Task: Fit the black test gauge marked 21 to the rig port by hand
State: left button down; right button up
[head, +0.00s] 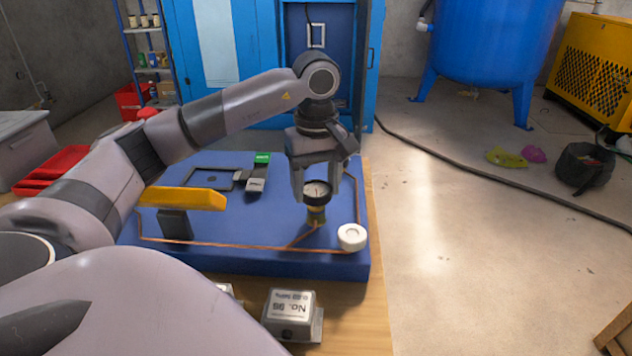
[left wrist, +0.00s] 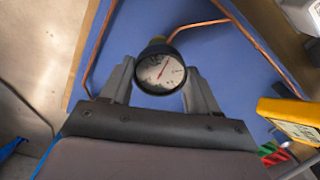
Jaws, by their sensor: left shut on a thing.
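A black-rimmed gauge (head: 316,192) with a white dial is held in my left gripper (head: 318,185). In the left wrist view the gauge (left wrist: 161,73) sits between the two fingers of the gripper (left wrist: 160,85), its dial facing the camera. Any number on it is too small to read. Its lower end is at a brass-coloured port (head: 316,214) on the blue rig board (head: 210,262), where a copper pipe meets it. I cannot tell whether the gauge is seated in the port or just touching it. My right gripper is not in view.
A yellow bar-shaped device (head: 182,198) stands on the board at left. A white round knob (head: 352,237) is right of the port. A green-ended valve handle (head: 261,159) is behind.

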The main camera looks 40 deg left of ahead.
pick_arm(q)
jog(key=m, duration=0.4)
jog(key=shift+c, duration=0.9)
grip_release()
jog(key=shift+m, duration=0.6)
notch_tip(320, 180, up, 7)
jog(key=p, duration=0.6)
